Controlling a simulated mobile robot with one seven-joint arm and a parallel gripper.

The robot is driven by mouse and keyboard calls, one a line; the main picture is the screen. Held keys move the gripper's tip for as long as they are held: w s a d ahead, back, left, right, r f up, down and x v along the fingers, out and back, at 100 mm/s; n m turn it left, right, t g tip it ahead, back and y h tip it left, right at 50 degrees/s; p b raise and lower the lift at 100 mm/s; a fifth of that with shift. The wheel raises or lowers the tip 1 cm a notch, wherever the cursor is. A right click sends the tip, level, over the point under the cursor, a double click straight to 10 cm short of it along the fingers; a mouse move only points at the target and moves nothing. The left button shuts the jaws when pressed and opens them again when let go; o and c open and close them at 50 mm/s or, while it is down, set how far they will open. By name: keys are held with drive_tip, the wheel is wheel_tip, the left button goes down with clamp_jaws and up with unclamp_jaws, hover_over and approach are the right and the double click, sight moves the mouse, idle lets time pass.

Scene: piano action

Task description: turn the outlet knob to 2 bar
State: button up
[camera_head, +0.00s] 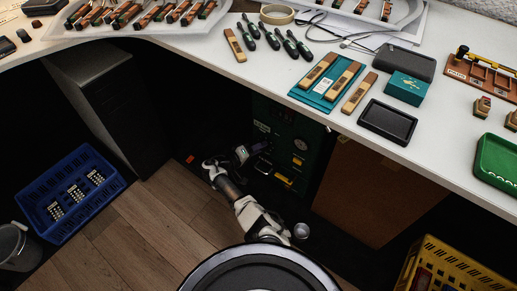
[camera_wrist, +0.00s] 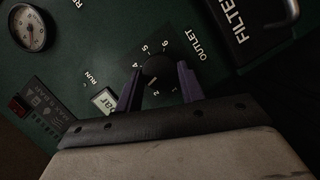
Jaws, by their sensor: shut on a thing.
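The outlet knob (camera_wrist: 160,72) is a dark round knob on a green panel in the wrist view, ringed by white numbers, with the word OUTLET to its upper right. My gripper (camera_wrist: 160,88) is shut on the knob, one purple finger on each side. The fingers and the dark palm cover part of the dial's lower side.
A pressure gauge (camera_wrist: 28,28), a red switch (camera_wrist: 18,106) and a black FILTER part (camera_wrist: 255,25) are on the panel. The white table (camera_head: 300,85) overhangs the machine. A blue crate (camera_head: 72,195) and a yellow crate (camera_head: 455,270) stand on the floor.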

drive_tip(key=n, duration=0.2)
drive_tip(key=n+h, duration=0.1)
drive_tip(key=n, duration=0.1)
drive_tip(key=n+h+b, duration=0.1)
drive_tip(key=shift+w+f+n+t, duration=0.15)
drive_tip(key=shift+f+n+t, duration=0.15)
drive_tip(key=shift+n, duration=0.1)
idle(0.4)
drive_tip(key=o, duration=1)
drive_tip(key=shift+c, duration=0.2)
drive_tip(key=shift+a, duration=0.1)
